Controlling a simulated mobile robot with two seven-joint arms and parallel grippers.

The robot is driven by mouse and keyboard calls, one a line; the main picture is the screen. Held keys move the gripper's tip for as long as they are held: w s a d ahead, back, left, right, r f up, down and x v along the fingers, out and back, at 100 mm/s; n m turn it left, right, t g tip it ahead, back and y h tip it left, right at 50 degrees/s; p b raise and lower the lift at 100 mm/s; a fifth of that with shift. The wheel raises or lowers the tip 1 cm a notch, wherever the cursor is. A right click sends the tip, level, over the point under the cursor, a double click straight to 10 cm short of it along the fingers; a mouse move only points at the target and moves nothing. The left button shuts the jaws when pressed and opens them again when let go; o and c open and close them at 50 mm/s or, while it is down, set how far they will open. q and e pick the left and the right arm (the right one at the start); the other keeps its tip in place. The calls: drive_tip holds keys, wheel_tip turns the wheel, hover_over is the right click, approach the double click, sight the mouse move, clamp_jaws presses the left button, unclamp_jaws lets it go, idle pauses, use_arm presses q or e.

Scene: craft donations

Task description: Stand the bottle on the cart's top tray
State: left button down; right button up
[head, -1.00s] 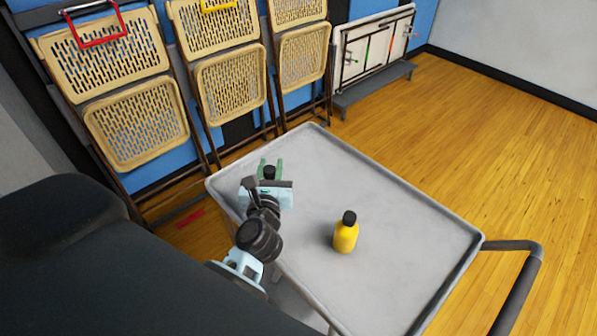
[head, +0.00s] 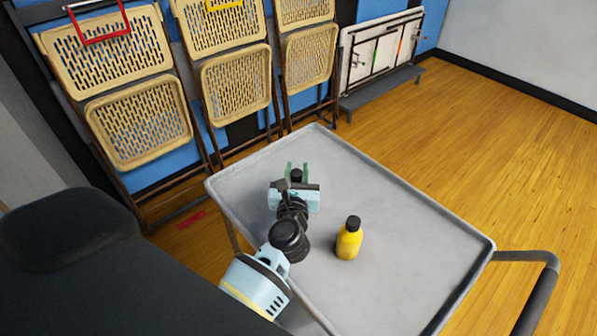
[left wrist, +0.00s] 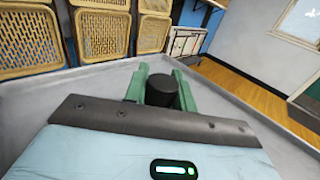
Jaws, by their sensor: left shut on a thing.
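My left gripper (head: 297,168) is over the far left part of the cart's grey top tray (head: 405,245). Its green fingers are shut on a bottle with a black cap (head: 296,177). The cap (left wrist: 161,90) also shows between the fingers (left wrist: 160,75) in the left wrist view. The cap points up; the bottle's body is hidden behind the gripper, and I cannot tell whether its base touches the tray. A yellow bottle (head: 349,242) with a black cap stands upright on the tray, right of and nearer than the gripper. My right gripper is not in view.
The tray has a raised rim, and its right half is bare. The cart's dark handle (head: 540,285) sticks out at the right. Folded tan chairs (head: 236,82) hang behind at the left. A folded white table (head: 378,55) stands at the back. Open wooden floor lies at the right.

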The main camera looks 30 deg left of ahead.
use_arm(q)
drive_tip(key=shift+r, duration=0.15)
drive_tip(key=c, duration=1.6)
unclamp_jaws()
drive_tip(key=shift+f, duration=0.25)
drive_tip(key=o, duration=0.5)
drive_tip(key=shift+c, duration=0.2)
drive_tip(key=shift+r, duration=0.15)
